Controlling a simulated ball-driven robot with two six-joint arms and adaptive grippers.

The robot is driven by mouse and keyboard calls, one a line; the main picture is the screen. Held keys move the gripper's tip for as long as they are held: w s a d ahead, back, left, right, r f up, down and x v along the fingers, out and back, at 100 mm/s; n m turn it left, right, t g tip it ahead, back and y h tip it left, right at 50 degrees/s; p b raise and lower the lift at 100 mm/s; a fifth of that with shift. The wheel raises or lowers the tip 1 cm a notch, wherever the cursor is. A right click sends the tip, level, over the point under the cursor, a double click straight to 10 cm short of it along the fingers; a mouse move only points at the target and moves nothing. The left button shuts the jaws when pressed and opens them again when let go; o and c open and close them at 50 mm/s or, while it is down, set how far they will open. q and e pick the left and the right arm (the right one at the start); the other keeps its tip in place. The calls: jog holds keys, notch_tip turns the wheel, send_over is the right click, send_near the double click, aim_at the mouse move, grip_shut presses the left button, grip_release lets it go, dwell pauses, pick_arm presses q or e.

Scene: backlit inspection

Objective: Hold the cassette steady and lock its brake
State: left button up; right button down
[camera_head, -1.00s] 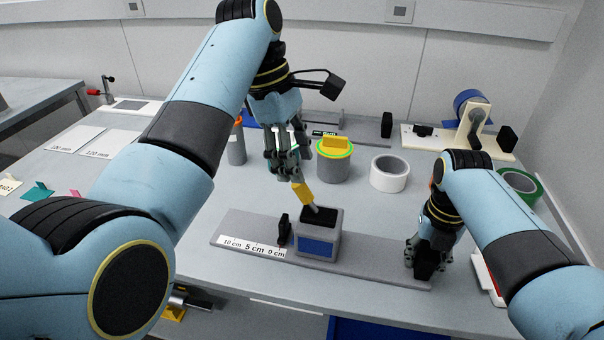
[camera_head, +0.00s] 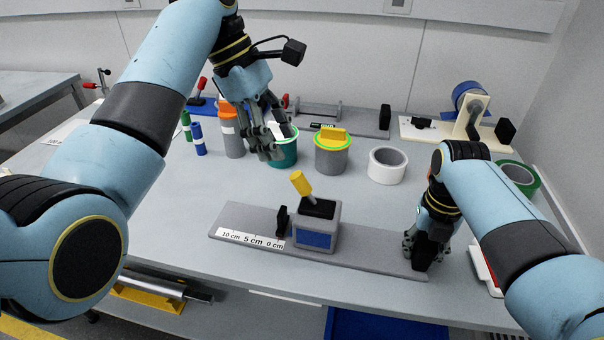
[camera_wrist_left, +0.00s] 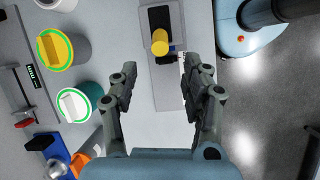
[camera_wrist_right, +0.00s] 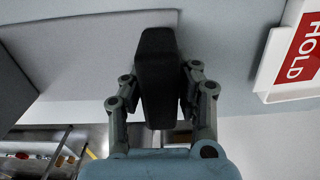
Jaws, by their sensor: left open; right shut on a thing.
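The cassette (camera_head: 316,232) is a grey block with a blue front and black top, sitting on a grey rail (camera_head: 370,262) with a printed centimetre scale. Its yellow-tipped lever (camera_head: 301,184) leans up and to the left; the lever tip (camera_wrist_left: 160,42) also shows in the left wrist view. My left gripper (camera_head: 274,146) is open and empty, above and behind the cassette, apart from the lever. My right gripper (camera_head: 424,248) is shut on the black end block (camera_wrist_right: 157,75) at the rail's right end. The fingers partly hide that block in the head view.
Behind the cassette stand a teal pot (camera_head: 284,155), a grey pot with a yellow top (camera_head: 332,155) and a white tape roll (camera_head: 388,166). An orange-topped bottle (camera_head: 231,135) is further left. A red HOLD sign (camera_wrist_right: 300,50) lies near the right gripper. Bench left of the rail is clear.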

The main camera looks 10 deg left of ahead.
aim_at(297, 175)
pick_arm(q)
jog(key=x, duration=1)
jog(key=shift+s+f, duration=0.1)
jog(key=shift+c, duration=0.4)
grip_shut()
